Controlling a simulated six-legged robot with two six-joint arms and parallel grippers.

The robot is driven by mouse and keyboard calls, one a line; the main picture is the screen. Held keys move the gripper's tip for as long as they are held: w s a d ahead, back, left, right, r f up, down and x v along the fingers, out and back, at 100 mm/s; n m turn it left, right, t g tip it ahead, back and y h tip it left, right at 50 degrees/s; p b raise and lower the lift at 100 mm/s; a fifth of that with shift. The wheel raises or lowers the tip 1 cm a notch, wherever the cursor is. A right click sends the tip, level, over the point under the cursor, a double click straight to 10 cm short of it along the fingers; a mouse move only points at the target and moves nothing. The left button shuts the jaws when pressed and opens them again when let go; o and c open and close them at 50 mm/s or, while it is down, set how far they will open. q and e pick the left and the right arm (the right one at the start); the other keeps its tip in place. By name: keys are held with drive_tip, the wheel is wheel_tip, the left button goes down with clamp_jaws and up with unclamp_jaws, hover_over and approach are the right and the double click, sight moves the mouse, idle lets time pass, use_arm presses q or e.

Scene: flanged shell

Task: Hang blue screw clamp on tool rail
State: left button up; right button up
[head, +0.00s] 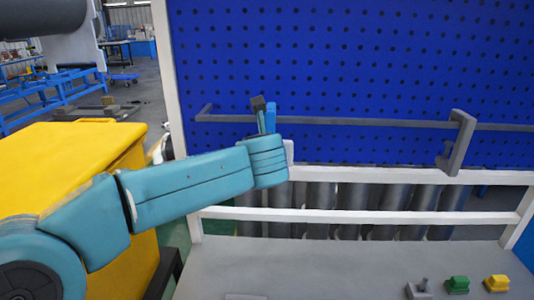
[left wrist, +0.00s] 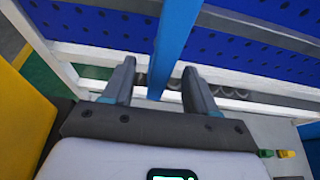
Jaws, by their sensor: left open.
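The blue screw clamp shows as a blue bar (head: 270,118) with a dark end beyond my left wrist in the head view. In the left wrist view its blue bar (left wrist: 176,40) runs between the two fingers of my left gripper (left wrist: 160,72). The fingers are open, with a gap on each side of the bar. The grey tool rail (head: 370,122) runs across the front of the pegboard, and the clamp's upper part overlaps it in the head view. My wrist hides the clamp's lower part. I cannot tell whether the clamp rests on the rail. My right gripper is not in view.
A grey bracket-shaped piece (head: 459,140) is at the rail's right part. A blue pegboard (head: 350,55) stands behind, in a white frame. The grey tabletop (head: 320,270) holds small grey, green (head: 458,284) and yellow (head: 497,283) pieces at right. A yellow cabinet (head: 70,160) stands left.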

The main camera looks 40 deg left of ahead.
use_arm(q)
drive_tip(key=b+v, duration=0.1)
drive_tip(key=v, duration=1.2)
drive_tip(key=shift+s+d, duration=0.2)
drive_tip(key=shift+s, duration=0.05)
drive_tip(key=shift+r, duration=0.15)
